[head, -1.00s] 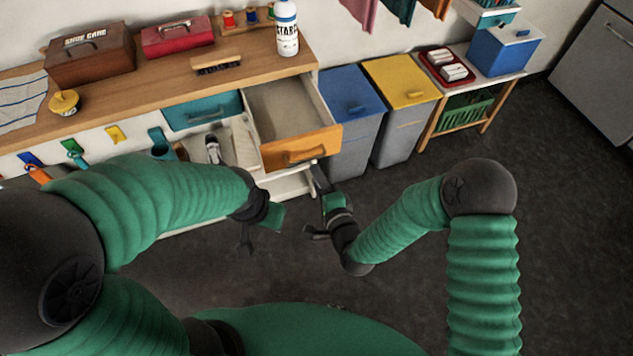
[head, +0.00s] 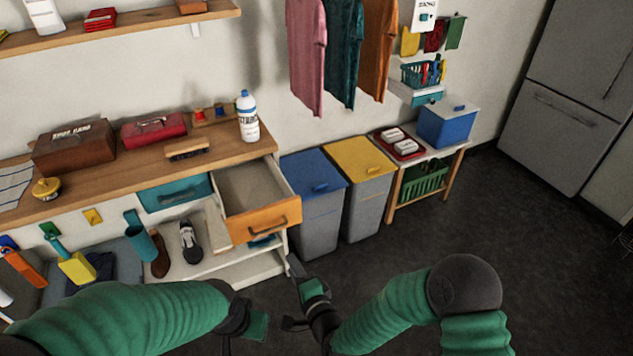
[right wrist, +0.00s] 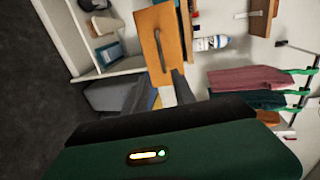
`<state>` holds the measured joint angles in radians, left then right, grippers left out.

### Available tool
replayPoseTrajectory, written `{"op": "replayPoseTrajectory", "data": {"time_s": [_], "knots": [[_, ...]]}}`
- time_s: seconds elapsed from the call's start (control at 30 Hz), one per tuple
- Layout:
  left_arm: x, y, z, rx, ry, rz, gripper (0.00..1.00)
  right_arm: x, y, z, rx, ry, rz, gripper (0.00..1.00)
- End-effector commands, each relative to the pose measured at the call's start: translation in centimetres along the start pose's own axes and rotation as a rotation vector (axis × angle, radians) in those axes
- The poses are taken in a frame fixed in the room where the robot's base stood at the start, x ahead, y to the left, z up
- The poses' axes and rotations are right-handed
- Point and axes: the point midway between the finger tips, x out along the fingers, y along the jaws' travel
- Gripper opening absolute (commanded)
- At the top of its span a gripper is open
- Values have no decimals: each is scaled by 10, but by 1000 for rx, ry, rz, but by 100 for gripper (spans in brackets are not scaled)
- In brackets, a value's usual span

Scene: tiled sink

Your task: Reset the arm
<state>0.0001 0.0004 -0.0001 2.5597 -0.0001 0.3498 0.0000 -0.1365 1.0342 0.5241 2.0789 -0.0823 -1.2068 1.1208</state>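My right arm reaches in from the lower right of the head view. Its gripper (head: 289,292) is open and empty, with its two dark fingers apart, in front of the open orange drawer (head: 262,220). In the right wrist view the gripper (right wrist: 160,92) shows dark fingers spread, with nothing between them, and the orange drawer front (right wrist: 160,48) beyond. My left gripper (head: 238,332) is at the bottom of the head view, below the shelf. Its fingers are partly cut off by the lower edge, so its opening is unclear.
The wooden counter (head: 105,182) holds a brown box, a red box, a brush and a white bottle (head: 248,116). Blue (head: 318,210) and yellow (head: 362,180) lidded bins stand right of the drawer. Dark floor (head: 540,240) is clear at the right.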

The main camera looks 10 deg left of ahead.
Motion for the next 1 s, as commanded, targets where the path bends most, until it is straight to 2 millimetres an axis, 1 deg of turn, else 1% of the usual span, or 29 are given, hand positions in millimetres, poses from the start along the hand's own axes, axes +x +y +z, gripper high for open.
{"op": "replayPoseTrajectory", "data": {"time_s": [0.07, 0.13, 0.17, 0.23, 0.27, 0.3, 0.37, 0.4, 0.47, 0.5, 0.6, 0.63, 0.7, 0.77, 0.83, 1.0], "knots": [[-3, 0, -1, 0, 0, 0, 36, -3, -4, -5, -39, -3, 22, 32], [-11, 0, -2, 0, 0, 0, 36, -11, -8, -18, -150, -14, 90, 32], [-15, 0, -3, 0, 0, 0, 36, -18, -10, -28, -222, -21, 138, 32], [-26, 0, -6, 0, 0, 0, 36, -47, -14, -61, -428, -43, 291, 32], [-32, 0, -7, 0, 0, 0, 36, -65, -15, -79, -521, -55, 371, 32], [-38, 0, -9, 0, 0, 0, 36, -94, -16, -103, -634, -74, 486, 32], [-46, 0, -11, 0, 0, 0, 36, -141, -16, -134, -761, -115, 645, 32], [-51, 0, -12, 0, 0, 0, 36, -174, -18, -150, -823, -148, 742, 32], [-57, 0, -13, 0, 0, 0, 36, -224, -20, -167, -885, -208, 872, 32], [-61, 0, -14, 0, 0, 0, 36, -254, -22, -173, -908, -251, 944, 32], [-68, 0, -16, 0, 0, 0, 36, -316, -26, -177, -929, -358, 1065, 32], [-69, 0, -16, 0, 0, 0, 36, -329, -26, -176, -930, -384, 1087, 32], [-70, 0, -16, 0, 0, 0, 36, -351, -26, -173, -926, -433, 1120, 32], [-70, 0, -16, 0, 0, 0, 36, -359, -25, -171, -925, -456, 1132, 32], [-69, 0, -16, 0, 0, 0, 36, -362, -24, -170, -924, -466, 1137, 32], [-69, 0, -16, 0, 0, 0, 36, -361, -24, -170, -925, -465, 1136, 32]]}}
